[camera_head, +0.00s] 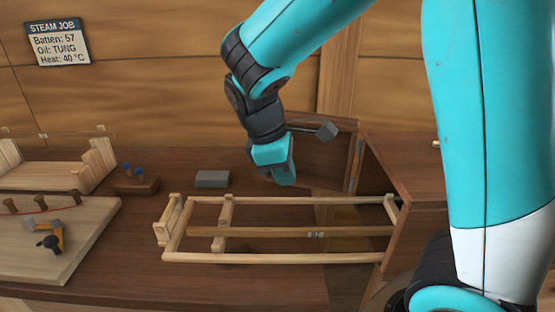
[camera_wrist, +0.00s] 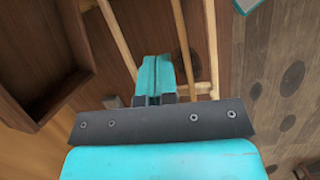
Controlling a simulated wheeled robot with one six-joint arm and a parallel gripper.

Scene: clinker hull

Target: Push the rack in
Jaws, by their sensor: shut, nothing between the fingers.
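The rack (camera_head: 280,257) is a pale wooden frame with long rails and a raised crosspiece at its left end. It stands out to the left of the brown wooden box (camera_head: 407,165), and its right end meets the box opening. A batten (camera_head: 270,232) with a small tag lies lengthwise in it. My gripper (camera_head: 285,180) is shut and empty, pointing down near the rack's far rail, around mid-length. The wrist view shows the shut fingers (camera_wrist: 155,75) over the rack's rails (camera_wrist: 182,40). I cannot tell whether they touch. The box's inside is mostly hidden.
The box's open door (camera_head: 320,160) stands behind the rack. A grey block (camera_head: 212,179), a dark holder with blue-topped pieces (camera_head: 135,183), a pale board with a tool (camera_head: 85,235) and a wooden cradle (camera_head: 45,175) lie left. The bench front is clear.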

